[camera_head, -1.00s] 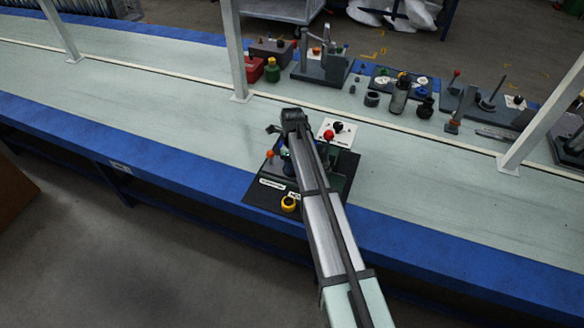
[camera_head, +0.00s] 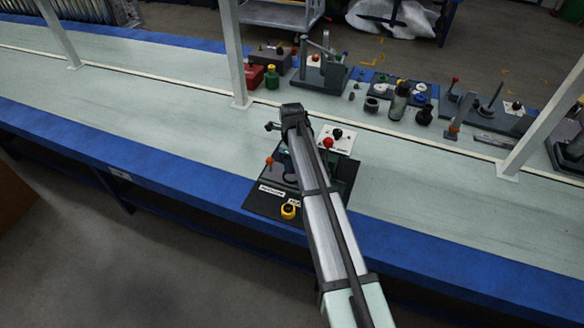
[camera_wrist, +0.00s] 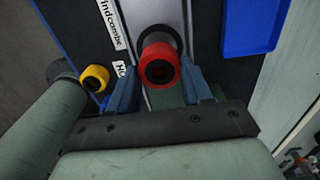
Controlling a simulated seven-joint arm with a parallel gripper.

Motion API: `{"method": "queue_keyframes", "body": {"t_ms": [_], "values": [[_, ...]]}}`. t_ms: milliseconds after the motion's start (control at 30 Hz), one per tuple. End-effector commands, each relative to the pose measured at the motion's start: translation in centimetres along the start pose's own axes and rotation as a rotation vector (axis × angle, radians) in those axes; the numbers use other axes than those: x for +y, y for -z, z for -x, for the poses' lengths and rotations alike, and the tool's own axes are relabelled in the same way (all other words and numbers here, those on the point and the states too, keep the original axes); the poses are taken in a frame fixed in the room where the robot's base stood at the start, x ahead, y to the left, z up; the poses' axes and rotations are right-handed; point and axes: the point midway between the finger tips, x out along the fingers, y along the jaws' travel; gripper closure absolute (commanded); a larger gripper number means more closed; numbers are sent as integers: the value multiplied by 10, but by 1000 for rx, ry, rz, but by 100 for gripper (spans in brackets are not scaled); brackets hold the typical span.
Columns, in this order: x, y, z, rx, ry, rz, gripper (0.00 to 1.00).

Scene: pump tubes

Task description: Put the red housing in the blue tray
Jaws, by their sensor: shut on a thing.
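The red housing (camera_wrist: 159,66) is a short red cylinder with a dark round opening, seen end-on in the wrist view. My gripper (camera_wrist: 158,78) is shut on it, with a blue finger at each side. A dark grey round part shows just behind the housing; I cannot tell whether they touch. The blue tray (camera_wrist: 250,28) is at the upper right of the wrist view, apart from the housing, and only partly in frame. In the head view my arm hides the housing, the tray and the fingertips.
A black base board (camera_head: 262,204) carries labels, a yellow-ringed part (camera_head: 288,211) and an orange knob (camera_head: 270,161). A white panel (camera_head: 340,141) with red and black knobs stands behind. Several fixtures line the far bench edge. White posts rise there. The bench left of the board is clear.

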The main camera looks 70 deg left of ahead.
Motion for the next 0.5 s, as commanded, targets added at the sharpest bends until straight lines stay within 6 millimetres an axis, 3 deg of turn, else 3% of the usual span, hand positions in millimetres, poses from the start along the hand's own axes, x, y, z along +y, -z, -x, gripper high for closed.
{"method": "queue_keyframes", "body": {"t_ms": [200,367,500], "values": [[0,0,37,0,1,0,84],[-2,2,51,0,0,-3,84],[-16,2,53,3,-5,-10,84]]}}
